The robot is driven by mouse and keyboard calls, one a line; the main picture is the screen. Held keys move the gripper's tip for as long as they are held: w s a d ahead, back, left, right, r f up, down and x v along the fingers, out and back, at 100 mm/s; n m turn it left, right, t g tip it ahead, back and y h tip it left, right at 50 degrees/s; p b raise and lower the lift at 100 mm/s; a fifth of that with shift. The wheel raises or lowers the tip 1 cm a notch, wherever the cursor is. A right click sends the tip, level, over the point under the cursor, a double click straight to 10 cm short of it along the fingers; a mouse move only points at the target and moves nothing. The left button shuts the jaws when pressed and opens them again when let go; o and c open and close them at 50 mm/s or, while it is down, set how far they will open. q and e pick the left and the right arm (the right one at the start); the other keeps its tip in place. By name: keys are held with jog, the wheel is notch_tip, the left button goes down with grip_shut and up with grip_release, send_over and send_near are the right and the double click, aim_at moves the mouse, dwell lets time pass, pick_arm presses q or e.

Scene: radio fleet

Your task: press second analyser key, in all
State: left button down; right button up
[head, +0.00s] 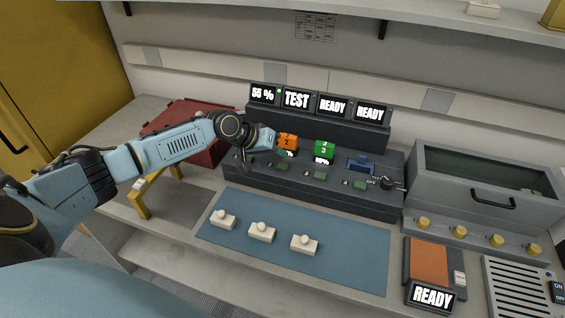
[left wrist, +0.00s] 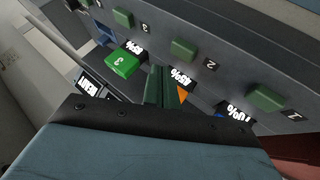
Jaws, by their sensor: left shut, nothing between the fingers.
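The analyser (head: 300,188) is a long dark unit with a row of green keys on its sloped front. Its second key (head: 282,167) is a green block, and it shows beside the number 2 in the left wrist view (left wrist: 183,48). My left gripper (head: 284,153) is shut and empty near the orange radio 2 (head: 288,139), just behind the second key. In the left wrist view its fingertips (left wrist: 165,78) point toward that key with a gap in the picture. The displays above read 55 %, TEST (head: 297,99), READY and READY. My right gripper is not in view.
A green radio 3 (head: 324,150) stands in the slot to the right. A blue mat (head: 270,268) with several white blocks lies in front. A red case (head: 180,117) is behind my left arm.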

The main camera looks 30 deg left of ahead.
aim_at(279, 167)
pick_arm(q)
jog(key=shift+r+p, duration=1.55)
jog(key=shift+r, duration=0.4)
jog(key=shift+f, duration=0.1)
